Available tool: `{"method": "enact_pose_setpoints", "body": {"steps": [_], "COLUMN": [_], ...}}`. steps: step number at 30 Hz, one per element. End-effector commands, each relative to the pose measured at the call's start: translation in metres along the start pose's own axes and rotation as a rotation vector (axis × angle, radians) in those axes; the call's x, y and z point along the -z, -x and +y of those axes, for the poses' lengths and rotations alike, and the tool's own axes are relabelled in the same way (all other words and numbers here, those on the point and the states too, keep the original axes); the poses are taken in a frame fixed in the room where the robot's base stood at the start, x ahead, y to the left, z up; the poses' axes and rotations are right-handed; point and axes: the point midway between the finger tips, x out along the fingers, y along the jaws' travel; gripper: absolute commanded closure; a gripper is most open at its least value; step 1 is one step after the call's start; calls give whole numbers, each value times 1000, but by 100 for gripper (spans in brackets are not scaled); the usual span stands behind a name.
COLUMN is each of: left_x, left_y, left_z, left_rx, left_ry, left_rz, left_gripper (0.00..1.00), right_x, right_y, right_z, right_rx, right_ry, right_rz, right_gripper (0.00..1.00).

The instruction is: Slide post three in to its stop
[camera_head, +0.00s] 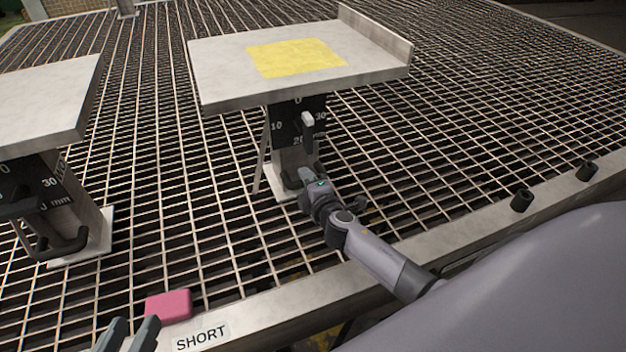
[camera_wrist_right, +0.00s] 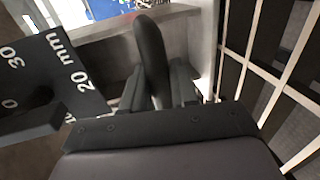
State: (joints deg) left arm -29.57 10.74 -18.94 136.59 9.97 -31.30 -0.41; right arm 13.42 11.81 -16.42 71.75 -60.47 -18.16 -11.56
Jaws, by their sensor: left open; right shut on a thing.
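A post (camera_head: 294,160) with a pale tabletop (camera_head: 225,62) stands on the grating in the middle of the head view. No post number is readable. A black scale plate (camera_head: 285,113) marked in mm sits on it with a light pointer (camera_head: 308,122). My right gripper (camera_head: 306,176) is low at this post, shut on a dark handle; the handle (camera_wrist_right: 150,50) stands between its fingers in the right wrist view. The scale plate (camera_wrist_right: 62,75) is beside it there. The handle's base is partly hidden. My left gripper (camera_head: 135,328) is open and empty at the bottom left.
A second post (camera_head: 82,212) with its own tabletop (camera_head: 45,95), scale and dark handle (camera_head: 62,245) stands at the left. A yellow patch (camera_head: 295,58) lies on the middle tabletop. A pink block (camera_head: 169,305) and a "SHORT" label (camera_head: 202,336) are at the front edge.

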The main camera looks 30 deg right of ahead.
Motion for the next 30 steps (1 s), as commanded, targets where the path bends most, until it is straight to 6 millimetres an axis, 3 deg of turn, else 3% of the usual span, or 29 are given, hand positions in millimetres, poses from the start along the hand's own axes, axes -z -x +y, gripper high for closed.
{"method": "enact_pose_setpoints", "body": {"steps": [1,13,14,15,16,25,30], "left_x": [0,-1,-1,0,-1,0,4], "left_y": [0,1,1,1,1,1,2], "left_z": [0,0,0,0,0,0,3], "left_rx": [0,1,1,1,1,0,-10], "left_ry": [-2,-3,-3,-3,-3,-2,15], "left_rz": [0,0,0,0,0,-1,-10], "left_gripper": [57,57,57,57,57,57,57], "right_x": [7,9,9,9,9,4,4], "right_y": [0,0,0,0,0,1,15], "right_z": [2,2,2,2,2,1,2], "right_rx": [-4,-4,-4,-4,-4,-1,1], "right_ry": [-3,-4,-4,-4,-4,-2,-1], "right_rz": [13,15,15,15,14,5,5], "right_gripper": [100,100,69,56,53,53,53]}}
